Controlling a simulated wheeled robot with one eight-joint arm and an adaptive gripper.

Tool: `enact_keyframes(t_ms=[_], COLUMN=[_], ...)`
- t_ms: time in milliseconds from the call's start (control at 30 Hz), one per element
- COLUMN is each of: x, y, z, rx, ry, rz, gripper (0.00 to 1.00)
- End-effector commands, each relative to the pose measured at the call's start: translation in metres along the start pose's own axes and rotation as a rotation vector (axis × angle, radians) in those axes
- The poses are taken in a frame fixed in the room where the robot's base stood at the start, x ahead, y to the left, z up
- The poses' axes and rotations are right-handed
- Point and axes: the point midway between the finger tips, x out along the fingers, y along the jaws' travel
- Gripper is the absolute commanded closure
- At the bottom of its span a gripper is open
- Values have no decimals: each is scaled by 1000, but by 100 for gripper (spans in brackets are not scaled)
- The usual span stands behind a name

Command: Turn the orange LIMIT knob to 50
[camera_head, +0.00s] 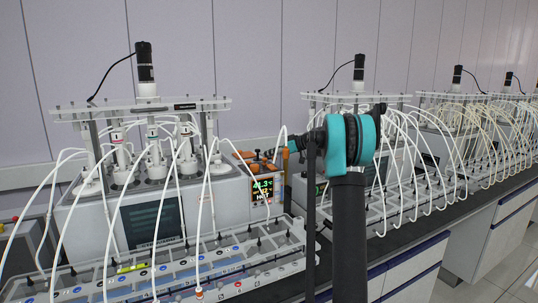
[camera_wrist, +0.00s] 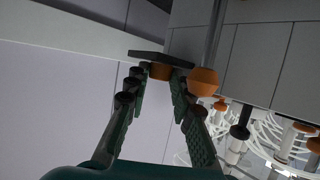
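In the wrist view, my gripper (camera_wrist: 161,82) has its two dark green fingers apart. An orange knob (camera_wrist: 160,72) lies between the fingertips and fills most of the gap. I cannot tell whether both fingers press on it. A second, rounder orange knob (camera_wrist: 204,82) sits just outside the right finger. In the head view, my gripper (camera_head: 280,153) reaches left to the orange parts (camera_head: 262,160) on top of the grey control box. They are small and partly hidden by the gripper. No LIMIT label or scale is readable.
A lit display (camera_head: 263,189) with green, red and orange digits is on the box front below the knobs. A reactor unit (camera_head: 150,190) with white tubes stands at left. More tubed reactors (camera_head: 400,160) line the bench at right. A dark plate (camera_wrist: 160,58) lies beyond the fingertips.

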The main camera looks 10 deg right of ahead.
Motion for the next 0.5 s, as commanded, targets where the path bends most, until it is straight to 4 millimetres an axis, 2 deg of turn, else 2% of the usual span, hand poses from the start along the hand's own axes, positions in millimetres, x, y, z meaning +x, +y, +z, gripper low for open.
enact_keyframes(t_ms=[233, 500], x=[0, 2], y=[-2, -9], z=[-1, -1], rx=[14, 98], ry=[-1, -2], rz=[32, 237], gripper=[100, 100])
